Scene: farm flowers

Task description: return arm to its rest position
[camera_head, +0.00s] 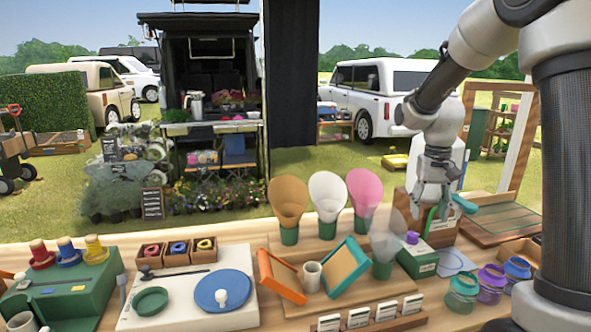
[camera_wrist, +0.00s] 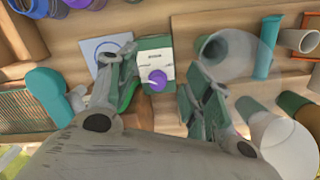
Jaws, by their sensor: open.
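My gripper (camera_head: 432,192) hangs from my arm on the right side of the head view, above the back right part of the table. In the wrist view my gripper (camera_wrist: 158,88) has its two fingers spread apart. Below the gap between them shows a green box (camera_wrist: 152,44) with a white label and a purple cap. The same green box (camera_head: 418,263) stands on the table in the head view, apart from the fingers. Nothing is seen held. A green curved piece (camera_wrist: 127,96) shows by the left finger; whether it touches is unclear.
Paper cones in brown, cream (camera_head: 328,194) and pink (camera_head: 364,190) stand in green holders, with a clear cone (camera_head: 387,238) near the gripper. A teal item (camera_head: 465,205) lies close by. Several jars (camera_head: 491,280) stand at the front right. Open air surrounds the raised arm.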

